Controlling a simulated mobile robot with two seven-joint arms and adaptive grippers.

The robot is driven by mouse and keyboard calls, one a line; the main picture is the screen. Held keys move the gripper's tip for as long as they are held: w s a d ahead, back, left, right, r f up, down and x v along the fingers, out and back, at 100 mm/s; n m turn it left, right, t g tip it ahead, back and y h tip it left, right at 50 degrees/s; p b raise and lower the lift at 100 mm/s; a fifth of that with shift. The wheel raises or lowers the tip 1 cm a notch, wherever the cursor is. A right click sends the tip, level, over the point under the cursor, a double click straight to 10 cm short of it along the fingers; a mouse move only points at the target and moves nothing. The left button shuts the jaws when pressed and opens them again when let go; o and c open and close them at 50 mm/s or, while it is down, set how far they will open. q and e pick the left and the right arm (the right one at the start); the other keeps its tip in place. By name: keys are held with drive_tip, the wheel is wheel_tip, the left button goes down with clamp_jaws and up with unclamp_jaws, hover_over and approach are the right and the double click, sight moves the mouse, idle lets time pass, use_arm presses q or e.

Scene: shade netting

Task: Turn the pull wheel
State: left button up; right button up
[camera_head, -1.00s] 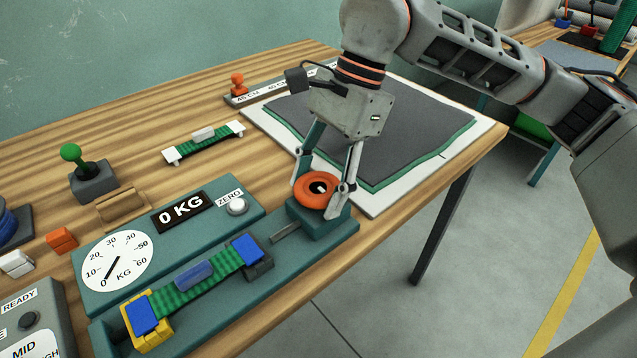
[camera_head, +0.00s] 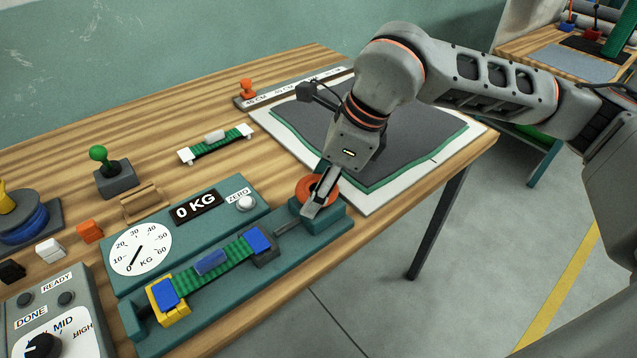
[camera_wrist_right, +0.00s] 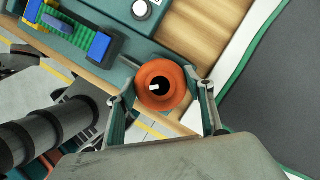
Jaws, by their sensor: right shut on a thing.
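The orange pull wheel (camera_head: 305,190) sits on a teal block at the right end of the pull tester (camera_head: 215,310). My right gripper (camera_head: 322,192) points down over it, its fingers shut on the wheel's rim. In the right wrist view the wheel (camera_wrist_right: 162,85) lies between the two fingertips (camera_wrist_right: 162,97), with a white mark in its dark centre. A green strap (camera_head: 205,268) with blue ends is held between a yellow clamp and a dark clamp. My left gripper is not in view.
A control box (camera_head: 55,315) with a MID/HIGH knob stands at the lower left. A green-knobbed lever (camera_head: 99,155), a spare strap (camera_head: 217,144) and small blocks lie behind. A dark sheet (camera_head: 420,130) covers the table's right side. The table edge runs close by the wheel.

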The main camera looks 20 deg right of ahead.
drive_tip(key=shift+m+t+h+p, duration=0.3)
drive_tip(key=shift+m+t, duration=0.2)
drive_tip(key=shift+m, duration=1)
drive_tip(key=o, duration=1.1)
drive_tip(key=v, duration=1.2)
drive_tip(key=shift+a, duration=0.1)
